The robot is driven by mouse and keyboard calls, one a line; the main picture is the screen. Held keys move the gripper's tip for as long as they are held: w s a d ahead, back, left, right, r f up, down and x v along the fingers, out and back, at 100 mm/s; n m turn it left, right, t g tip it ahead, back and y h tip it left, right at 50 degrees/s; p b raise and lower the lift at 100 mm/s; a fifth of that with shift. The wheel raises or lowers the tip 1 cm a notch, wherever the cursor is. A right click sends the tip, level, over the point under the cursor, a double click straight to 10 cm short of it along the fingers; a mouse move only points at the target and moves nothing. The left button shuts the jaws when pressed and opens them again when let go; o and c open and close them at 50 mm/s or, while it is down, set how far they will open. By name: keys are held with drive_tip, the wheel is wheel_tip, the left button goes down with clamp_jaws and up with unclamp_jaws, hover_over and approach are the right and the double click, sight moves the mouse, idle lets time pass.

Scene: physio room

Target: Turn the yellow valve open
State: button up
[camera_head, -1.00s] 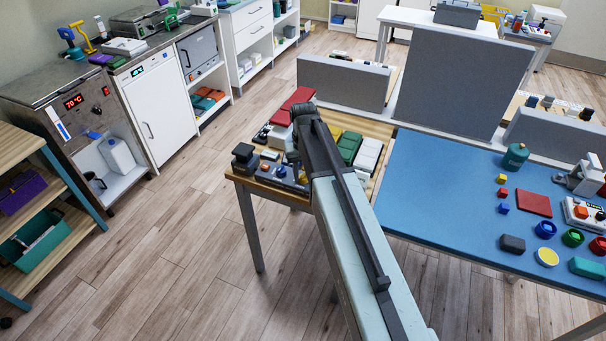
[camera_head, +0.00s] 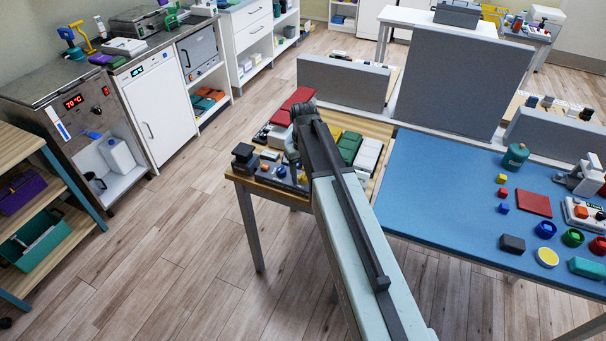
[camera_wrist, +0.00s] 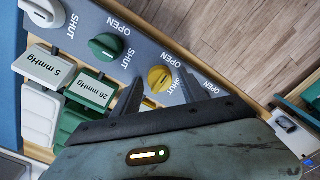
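The yellow valve (camera_wrist: 160,78) is a round knob on a blue-grey panel (camera_wrist: 185,60) in the wrist view, with OPEN and SHUT lettering around it. Its knob has a raised grip, but I cannot tell clearly which word it points to. My gripper (camera_wrist: 160,82) is open, with one dark finger on each side of the yellow valve. A small gap seems to show between each finger and the knob.
A green valve (camera_wrist: 105,46) and a white valve (camera_wrist: 42,12) sit left along the same panel. Labelled blocks, "5 mmHg" (camera_wrist: 48,66) and "26 mmHg" (camera_wrist: 90,92), lie close by. In the head view, a blue-topped table (camera_head: 430,200) stands to the right.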

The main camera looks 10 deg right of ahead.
sight(303, 176)
idle(0.3)
wheel_tip(303, 176, up, 8)
drive_tip(key=p, duration=0.8)
drive_tip(key=shift+f, duration=0.1)
drive_tip(key=shift+s, duration=0.35)
drive_tip(key=s+m, duration=0.2)
drive_tip(key=s, duration=1.2)
drive_tip(key=shift+s+a, duration=0.25)
drive_tip(key=shift+a, duration=0.05)
